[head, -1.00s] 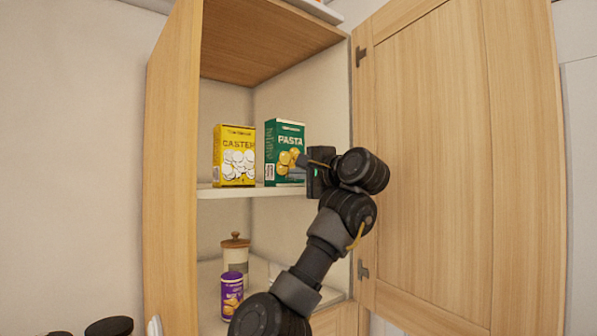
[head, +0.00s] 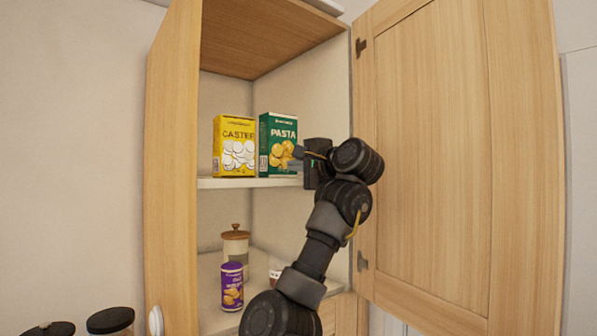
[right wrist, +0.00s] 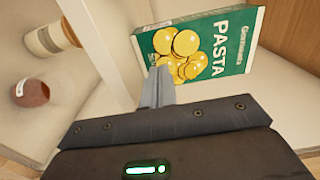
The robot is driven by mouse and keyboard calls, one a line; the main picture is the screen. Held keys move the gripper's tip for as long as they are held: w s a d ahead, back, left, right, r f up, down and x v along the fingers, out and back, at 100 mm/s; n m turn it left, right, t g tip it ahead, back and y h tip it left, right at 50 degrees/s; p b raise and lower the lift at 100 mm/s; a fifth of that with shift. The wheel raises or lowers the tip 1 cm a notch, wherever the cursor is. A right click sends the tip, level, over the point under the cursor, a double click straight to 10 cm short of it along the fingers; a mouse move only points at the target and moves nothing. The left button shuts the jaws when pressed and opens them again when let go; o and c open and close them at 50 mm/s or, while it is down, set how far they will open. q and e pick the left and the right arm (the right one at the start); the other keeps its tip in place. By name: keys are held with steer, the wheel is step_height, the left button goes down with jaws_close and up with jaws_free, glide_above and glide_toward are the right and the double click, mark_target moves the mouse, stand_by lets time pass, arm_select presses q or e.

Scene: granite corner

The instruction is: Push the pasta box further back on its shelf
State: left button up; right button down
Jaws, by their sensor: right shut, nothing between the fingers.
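The green pasta box (head: 278,140) stands upright on the middle shelf (head: 235,183) of the open cabinet, close to the right side of a yellow box (head: 234,146). My right gripper (head: 296,157) is at the box's lower right front, its fingers shut with nothing between them. In the right wrist view the shut fingertips (right wrist: 160,75) overlap the lower part of the pasta box (right wrist: 195,48); I cannot tell for sure whether they touch it. My left gripper is not in view.
The open cabinet door (head: 450,150) stands to the right of my arm. Below the shelf are a jar with a wooden lid (head: 235,243) and a purple can (head: 232,287). Dark-lidded jars (head: 110,320) show at the lower left.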

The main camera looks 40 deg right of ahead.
steer(key=s+b, duration=0.7)
steer(key=s, duration=0.4)
steer(key=shift+s, duration=0.4)
steer(key=shift+w+a+r, duration=0.1)
